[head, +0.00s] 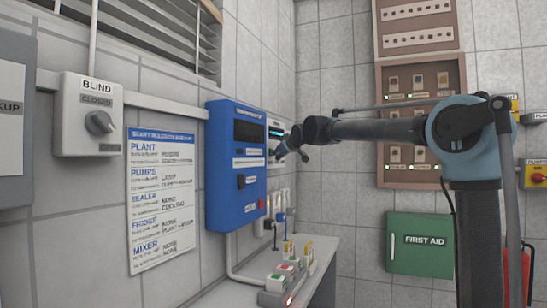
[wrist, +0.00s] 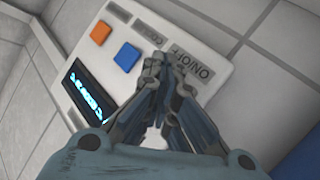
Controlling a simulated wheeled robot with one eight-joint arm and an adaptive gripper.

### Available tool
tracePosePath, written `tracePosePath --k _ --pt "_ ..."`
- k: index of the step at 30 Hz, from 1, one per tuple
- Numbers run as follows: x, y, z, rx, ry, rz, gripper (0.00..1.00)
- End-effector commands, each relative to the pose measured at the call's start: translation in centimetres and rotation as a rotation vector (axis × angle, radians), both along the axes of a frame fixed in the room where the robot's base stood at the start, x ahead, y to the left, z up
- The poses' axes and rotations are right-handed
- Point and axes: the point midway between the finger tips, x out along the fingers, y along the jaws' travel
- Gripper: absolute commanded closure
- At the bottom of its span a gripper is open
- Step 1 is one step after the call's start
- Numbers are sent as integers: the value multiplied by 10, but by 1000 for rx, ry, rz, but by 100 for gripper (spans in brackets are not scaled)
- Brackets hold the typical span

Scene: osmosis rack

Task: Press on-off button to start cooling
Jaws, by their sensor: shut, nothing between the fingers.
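In the wrist view a white control panel (wrist: 95,47) is mounted on the tiled wall. It has an orange button (wrist: 100,33), a blue button (wrist: 126,57) and a lit display (wrist: 88,103). A grey label (wrist: 193,62) on it appears upside down and seems to read ON/OFF. My gripper (wrist: 160,60) is shut and empty, its fingertips over the panel beside this label. They hide whatever lies under them, and I cannot tell whether they touch the panel. In the head view my gripper (head: 280,154) is at the panel (head: 283,123), partly hidden behind a blue box.
The blue wall box (head: 234,188) stands out from the wall left of my gripper. Below is a bench (head: 318,258) with a switch strip (head: 286,280). A BLIND switch (head: 90,116), a green first aid box (head: 419,243) and a brown panel (head: 457,120) are on the walls.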

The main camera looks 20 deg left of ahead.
Motion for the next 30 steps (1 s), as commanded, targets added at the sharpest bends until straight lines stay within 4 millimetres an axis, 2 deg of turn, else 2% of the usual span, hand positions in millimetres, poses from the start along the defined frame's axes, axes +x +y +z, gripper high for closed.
tracePosePath --k 10,21,30 --pt "-1 -14 0 0 0 0 100" --pt "-1 -16 0 0 0 0 100" --pt "-3 -39 0 0 1 -2 100"
